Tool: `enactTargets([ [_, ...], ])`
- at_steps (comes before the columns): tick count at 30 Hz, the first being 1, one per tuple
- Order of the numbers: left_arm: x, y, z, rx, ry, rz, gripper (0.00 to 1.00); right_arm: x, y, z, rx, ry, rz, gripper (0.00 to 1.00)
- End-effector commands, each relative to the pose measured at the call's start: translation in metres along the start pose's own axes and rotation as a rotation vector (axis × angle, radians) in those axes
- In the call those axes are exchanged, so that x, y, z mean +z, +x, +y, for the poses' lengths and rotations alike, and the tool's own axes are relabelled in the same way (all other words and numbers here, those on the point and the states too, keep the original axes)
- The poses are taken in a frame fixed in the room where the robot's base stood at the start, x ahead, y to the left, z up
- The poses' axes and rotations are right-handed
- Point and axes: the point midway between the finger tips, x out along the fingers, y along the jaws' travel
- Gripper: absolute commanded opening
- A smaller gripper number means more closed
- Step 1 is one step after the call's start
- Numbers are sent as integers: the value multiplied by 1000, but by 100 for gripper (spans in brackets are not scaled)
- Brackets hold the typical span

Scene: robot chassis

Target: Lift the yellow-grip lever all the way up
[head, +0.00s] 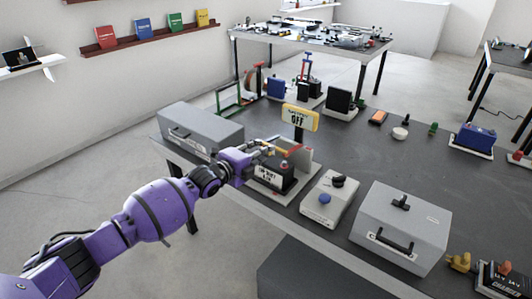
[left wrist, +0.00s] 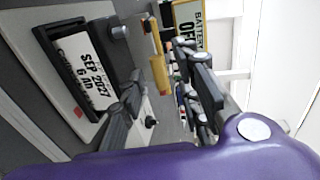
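The yellow-grip lever shows in the left wrist view as a short yellow bar (left wrist: 160,75) beside a black box (left wrist: 90,62) with a white date label. My left gripper (head: 264,149) is at the lever, just above the box. In the left wrist view its two fingers (left wrist: 168,85) are apart, with the yellow grip in the gap beyond them; I cannot tell whether they touch it. My right gripper is not in view.
A yellow "OFF" sign (head: 300,118) stands just behind the lever. A grey case (head: 200,130) is to the left. A pale box with a blue knob (head: 326,199) and a large grey case (head: 400,226) are to the right. The table behind is partly clear.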

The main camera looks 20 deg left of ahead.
Motion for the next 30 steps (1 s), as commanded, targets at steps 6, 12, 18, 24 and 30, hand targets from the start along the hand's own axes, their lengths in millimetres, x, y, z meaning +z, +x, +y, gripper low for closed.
enactTargets([
  [6, 0, 26, 2, 3, -3, 0, 31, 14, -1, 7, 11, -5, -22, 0],
  [12, 0, 31, 1, 3, -1, 0, 31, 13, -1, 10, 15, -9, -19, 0],
  [18, 0, 30, 1, 2, -2, 0, 23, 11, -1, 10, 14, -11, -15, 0],
  [24, 0, 30, 1, 2, -2, 0, 0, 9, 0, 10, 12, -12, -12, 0],
  [30, 0, 30, 1, 2, -2, 0, 0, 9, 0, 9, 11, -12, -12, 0],
])
